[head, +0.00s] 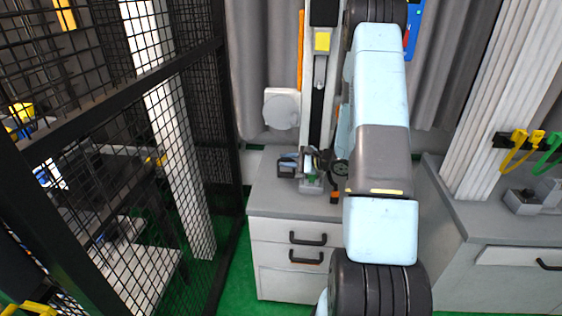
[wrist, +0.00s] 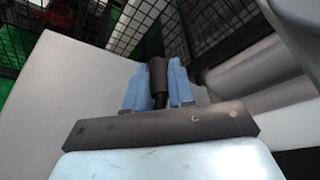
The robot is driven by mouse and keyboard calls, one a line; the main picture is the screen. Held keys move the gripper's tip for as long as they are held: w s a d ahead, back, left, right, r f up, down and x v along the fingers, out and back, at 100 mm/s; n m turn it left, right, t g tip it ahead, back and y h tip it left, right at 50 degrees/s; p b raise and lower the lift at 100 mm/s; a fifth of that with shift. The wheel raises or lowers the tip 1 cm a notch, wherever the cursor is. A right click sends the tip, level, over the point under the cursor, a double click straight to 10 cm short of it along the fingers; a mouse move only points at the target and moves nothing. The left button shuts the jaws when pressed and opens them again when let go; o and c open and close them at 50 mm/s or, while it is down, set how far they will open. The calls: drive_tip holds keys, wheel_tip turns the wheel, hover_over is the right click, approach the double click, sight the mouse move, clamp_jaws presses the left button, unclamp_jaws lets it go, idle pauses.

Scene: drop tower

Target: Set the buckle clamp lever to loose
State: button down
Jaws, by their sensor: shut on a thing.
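In the wrist view, my gripper (wrist: 157,72) has two blue fingers closed on either side of a dark, rounded handle. This handle, which looks like the clamp lever (wrist: 158,82), stands between the fingers, with its thinner lower part running down toward the black palm bar. The rest of the clamp is hidden in that view. In the head view, a small grey and black device, which may be the buckle clamp (head: 311,182), sits on the grey cabinet top at the foot of a tall dark rail.
A black mesh cage (head: 100,120) fills the left side. The cabinet (head: 290,228) has drawers with black handles. A second counter (head: 500,222) stands at the right, with yellow and green hooks (head: 520,148) above it. Grey curtains hang behind. Green floor shows between cage and cabinet.

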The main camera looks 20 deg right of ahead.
drive_tip(key=shift+a, duration=0.15)
drive_tip(key=c, duration=1)
unclamp_jaws()
drive_tip(key=shift+s, duration=0.1)
drive_tip(key=v, duration=1.3)
drive_tip(key=shift+s+d, duration=0.25)
drive_tip(key=shift+d, duration=0.1)
